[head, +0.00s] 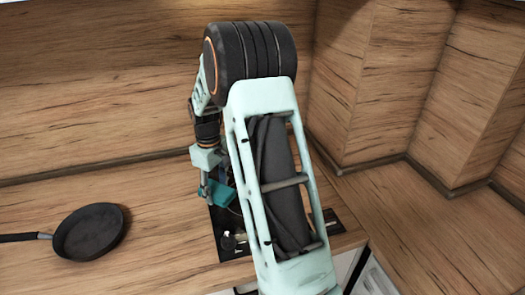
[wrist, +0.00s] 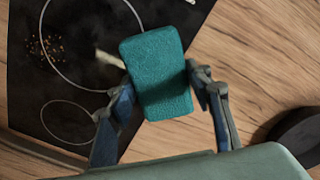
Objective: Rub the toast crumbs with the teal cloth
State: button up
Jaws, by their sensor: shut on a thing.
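The teal cloth (wrist: 157,75) is a thick rectangular pad held between the two fingers of my gripper (wrist: 158,95) in the wrist view. The gripper is shut on it. In the head view the cloth (head: 216,195) shows at the end of my gripper (head: 207,190), over the left part of the black cooktop. My arm hides much of the cooktop in the head view, and I cannot make out the crumbs there.
The black cooktop (wrist: 85,18) is set in a wooden counter (head: 150,235). A pale object (wrist: 110,59) shows partly behind the cloth. A dark frying pan (head: 91,231) stands on the counter to the left. The wooden splashback (head: 100,90) rises behind.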

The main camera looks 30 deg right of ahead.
jog(key=w+d+r+n+p, duration=0.1)
jog(key=w+d+n, duration=0.3)
jog(key=d, duration=0.6)
jog(key=w+d+n+p, duration=0.1)
jog(key=w+d+n, duration=0.1)
jog(key=d+n, duration=0.65)
jog(key=shift+w+d+f+m+b, duration=0.1)
jog(key=shift+d+f+m+b, duration=0.3)
jog(key=shift+f, duration=0.55)
jog(key=shift+d+f+m+b, duration=0.25)
jog(key=shift+f+m+b, duration=0.35)
jog(key=shift+f, duration=0.3)
jog(key=shift+w+d+f+m+b, duration=0.1)
jog(key=shift+d+f+m+b, duration=0.3)
jog(key=shift+f, duration=0.55)
jog(key=shift+s+a+f+b, duration=0.1)
jog(key=shift+f+b, duration=0.55)
jog(key=shift+f, duration=0.35)
